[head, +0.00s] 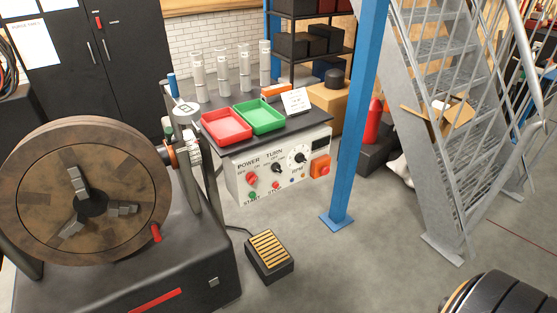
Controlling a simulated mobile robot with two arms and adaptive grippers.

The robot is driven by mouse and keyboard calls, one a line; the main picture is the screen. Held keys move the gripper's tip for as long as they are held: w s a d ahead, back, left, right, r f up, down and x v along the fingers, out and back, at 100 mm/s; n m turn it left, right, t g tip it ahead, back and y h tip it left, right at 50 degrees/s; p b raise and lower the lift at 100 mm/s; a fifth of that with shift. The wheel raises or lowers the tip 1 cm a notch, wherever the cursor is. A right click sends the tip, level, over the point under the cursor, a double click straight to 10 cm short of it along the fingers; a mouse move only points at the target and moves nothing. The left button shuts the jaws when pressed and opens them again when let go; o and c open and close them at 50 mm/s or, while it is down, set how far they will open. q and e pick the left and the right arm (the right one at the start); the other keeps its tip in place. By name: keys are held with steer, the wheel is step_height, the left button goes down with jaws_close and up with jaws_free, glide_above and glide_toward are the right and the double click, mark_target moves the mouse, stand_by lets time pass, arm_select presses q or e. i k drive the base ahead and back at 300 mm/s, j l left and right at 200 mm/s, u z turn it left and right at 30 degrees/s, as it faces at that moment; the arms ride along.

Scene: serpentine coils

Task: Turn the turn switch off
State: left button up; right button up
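The white control box (238,188) hangs under the front of the dark bench, with the labels POWER and TURN on its face. The turn switch (277,169) is a small dark knob below the TURN label; its setting is too small to read. The red power switch (252,178) is to its left. A dark round dial (300,157) is to its right. Neither of my grippers shows, and nothing covers the turn switch.
A large round chuck plate (40,195) on a dark machine fills the left. A foot pedal (269,255) lies on the floor below the box. A blue post (352,130) and metal stairs (440,120) stand right. Red (226,127) and green (260,116) trays sit on the bench.

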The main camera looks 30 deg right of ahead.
mark_target(276, 167)
steer(key=i+l, duration=0.1)
steer(key=l, duration=1.2)
steer(key=i+l, duration=0.15)
steer(key=l, duration=0.5)
